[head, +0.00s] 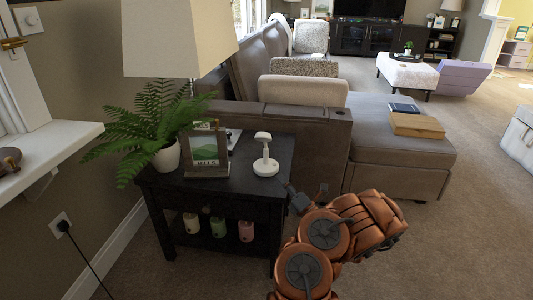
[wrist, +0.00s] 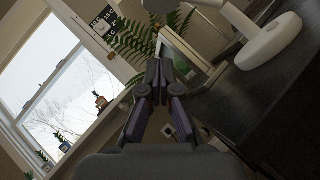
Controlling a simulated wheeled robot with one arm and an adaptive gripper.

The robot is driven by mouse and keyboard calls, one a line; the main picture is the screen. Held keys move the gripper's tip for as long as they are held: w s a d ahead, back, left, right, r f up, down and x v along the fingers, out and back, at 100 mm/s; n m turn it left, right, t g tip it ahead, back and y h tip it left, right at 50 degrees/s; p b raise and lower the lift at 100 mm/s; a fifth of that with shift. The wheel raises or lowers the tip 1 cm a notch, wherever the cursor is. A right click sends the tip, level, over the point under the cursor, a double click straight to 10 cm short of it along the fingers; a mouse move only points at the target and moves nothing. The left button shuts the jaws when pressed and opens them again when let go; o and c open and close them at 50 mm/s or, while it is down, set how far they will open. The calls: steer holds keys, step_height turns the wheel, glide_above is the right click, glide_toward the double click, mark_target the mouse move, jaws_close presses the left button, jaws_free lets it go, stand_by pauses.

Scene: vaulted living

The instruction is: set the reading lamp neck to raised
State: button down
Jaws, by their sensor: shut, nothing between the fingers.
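The white reading lamp (head: 265,166) stands on the dark side table (head: 222,190), near its right side. It has a round base, a short neck and a small head above the base. In the wrist view the lamp (wrist: 270,42) is at the upper right, with its neck slanting up left from the base and its head cut off by the top edge. My gripper (wrist: 158,68) is shut and empty, apart from the lamp, which lies to its right in that view. In the head view my gripper (head: 298,199) is by the table's front right corner, partly hidden by my arm.
A framed picture (head: 206,152) and a potted fern (head: 165,155) stand left of the lamp. A large lampshade (head: 178,38) hangs above them. Several small jars (head: 218,227) sit on the lower shelf. A grey sofa (head: 310,135) stands close behind the table.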

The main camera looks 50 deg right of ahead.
steer(key=b, duration=0.2)
glide_toward(260, 139)
steer(key=w+a, duration=0.2)
steer(key=w, duration=0.2)
steer(key=shift+w+d+r+b, duration=0.2)
steer(key=shift+w+d+r, duration=0.2)
steer(key=shift+d+r, duration=0.25)
steer(key=shift+w+d+r+b, duration=0.2)
steer(key=shift+w+d+r, duration=0.25)
steer(key=shift+r, duration=0.25)
